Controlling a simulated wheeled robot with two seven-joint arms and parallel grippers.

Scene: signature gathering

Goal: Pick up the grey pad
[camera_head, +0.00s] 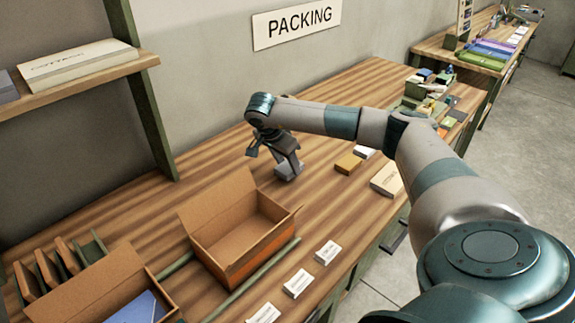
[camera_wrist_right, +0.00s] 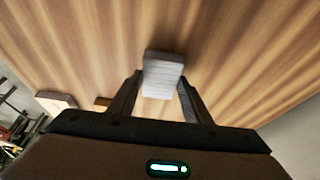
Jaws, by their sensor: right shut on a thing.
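The grey pad (camera_head: 289,172) is a small light-grey block at the right gripper's tips, over the bare wooden bench behind the open cardboard box. In the right wrist view the pad (camera_wrist_right: 163,75) sits between the two dark fingers, with its far end sticking out past them. My right gripper (camera_head: 286,160) points down and is shut on the pad. I cannot tell whether the pad still touches the bench. My left gripper is not in view.
An open cardboard box (camera_head: 222,208) stands on the wooden bench (camera_head: 130,215), with small labelled cards (camera_head: 298,283) in front. A yellow-brown block (camera_head: 348,163) and a cream box (camera_head: 386,179) lie right of the gripper. A shelf (camera_head: 85,82) overhangs at left.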

